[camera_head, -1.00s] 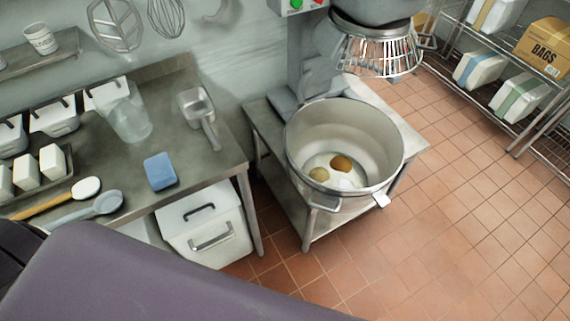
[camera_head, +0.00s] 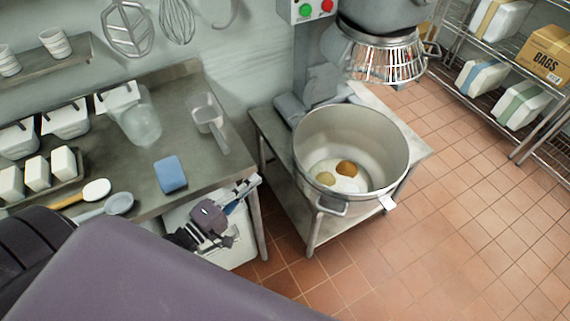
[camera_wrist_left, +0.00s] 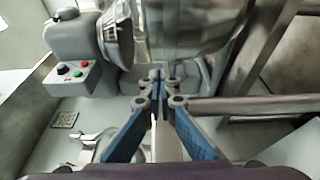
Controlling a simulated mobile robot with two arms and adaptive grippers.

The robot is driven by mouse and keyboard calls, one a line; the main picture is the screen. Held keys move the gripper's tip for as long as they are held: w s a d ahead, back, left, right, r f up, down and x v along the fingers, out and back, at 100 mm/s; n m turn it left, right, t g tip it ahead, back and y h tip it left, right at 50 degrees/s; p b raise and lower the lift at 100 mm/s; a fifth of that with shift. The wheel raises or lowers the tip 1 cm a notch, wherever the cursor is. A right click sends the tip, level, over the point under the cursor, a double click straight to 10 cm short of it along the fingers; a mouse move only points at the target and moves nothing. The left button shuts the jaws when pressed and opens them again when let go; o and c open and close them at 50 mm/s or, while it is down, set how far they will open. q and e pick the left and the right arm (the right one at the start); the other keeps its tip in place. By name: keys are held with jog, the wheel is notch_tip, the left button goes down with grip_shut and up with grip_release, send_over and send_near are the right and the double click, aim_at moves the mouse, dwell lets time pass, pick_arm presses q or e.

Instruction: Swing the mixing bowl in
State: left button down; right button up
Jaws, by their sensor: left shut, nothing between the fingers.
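The steel mixing bowl (camera_head: 320,185) stands upright on a low steel table, with yellow and white contents inside. My left gripper (camera_head: 251,183) is shut and empty at the counter's right front corner, left of the bowl. In the left wrist view its blue fingers (camera_wrist_left: 160,76) meet, with a large steel surface beyond, probably the bowl. My right gripper is not visible.
The left counter (camera_head: 125,190) carries a blue sponge (camera_head: 171,174), a scoop (camera_head: 208,118), a clear jug (camera_head: 136,118) and several containers. A white bin (camera_head: 215,252) is under it. A wire shelf (camera_head: 490,85) stands at right. The tiled floor is open at front right.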

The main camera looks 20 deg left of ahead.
pick_arm(q)
jog(key=w+d+p, duration=0.2)
jog(key=w+d, duration=0.4)
jog(key=w, duration=0.2)
jog(key=shift+w+p, duration=0.3)
jog(key=shift+p, duration=0.1)
jog(key=shift+a, duration=0.1)
